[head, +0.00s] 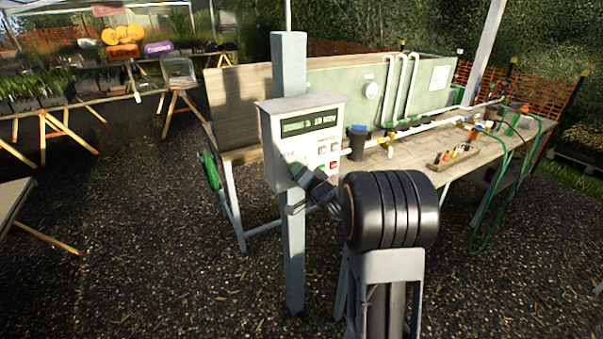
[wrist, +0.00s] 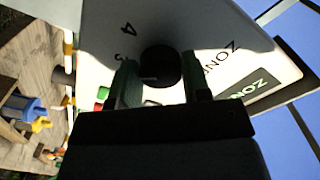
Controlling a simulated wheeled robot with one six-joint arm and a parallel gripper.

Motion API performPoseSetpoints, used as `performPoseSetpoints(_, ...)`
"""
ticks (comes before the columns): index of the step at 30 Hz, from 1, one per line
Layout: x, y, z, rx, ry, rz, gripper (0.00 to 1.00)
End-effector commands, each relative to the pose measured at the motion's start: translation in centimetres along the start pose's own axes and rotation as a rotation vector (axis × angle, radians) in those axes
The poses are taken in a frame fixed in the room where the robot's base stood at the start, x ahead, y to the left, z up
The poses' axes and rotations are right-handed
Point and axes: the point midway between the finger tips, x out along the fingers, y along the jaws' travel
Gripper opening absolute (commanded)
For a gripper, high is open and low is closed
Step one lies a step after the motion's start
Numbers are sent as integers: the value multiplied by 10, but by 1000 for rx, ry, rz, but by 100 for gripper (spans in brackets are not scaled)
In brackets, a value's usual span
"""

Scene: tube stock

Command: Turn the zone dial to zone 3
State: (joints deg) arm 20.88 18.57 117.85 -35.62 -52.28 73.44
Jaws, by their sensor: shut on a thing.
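The zone dial (wrist: 160,65) is a dark round knob on the pale face of the control box (head: 300,106). My gripper (wrist: 161,82) is shut on the dial, one finger on each side of it. In the head view my gripper (head: 294,170) reaches the lower left of the box face and hides the dial. The numerals 4 and 3 show left of the dial in the wrist view, with ZONE lettering to its right. A faint light mark shows low on the dial; I cannot tell which numeral it points to. The display (head: 310,124) has small, blurred text that seems to include a 3.
The box stands on a grey post (head: 292,240). Red and pale buttons (head: 334,165) sit at the face's lower right. Behind is a wooden bench (head: 475,150) with pipes, a blue-topped fitting (head: 358,140) and a small tray (head: 455,158). A green hose (head: 481,225) hangs at right.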

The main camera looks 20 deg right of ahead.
Motion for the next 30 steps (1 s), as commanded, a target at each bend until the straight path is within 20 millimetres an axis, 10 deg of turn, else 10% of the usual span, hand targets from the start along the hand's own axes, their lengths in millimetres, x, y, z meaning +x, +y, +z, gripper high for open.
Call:
performPoseSetpoints(9, 0, 0, 0, 0, 0, 0, 20)
performPoseSetpoints(10, 0, 0, 0, 0, 0, 0, 46)
performPoseSetpoints(17, 0, 0, 0, 0, 0, 0, 68)
performPoseSetpoints(30, -18, 2, 0, 0, 3, 2, 69)
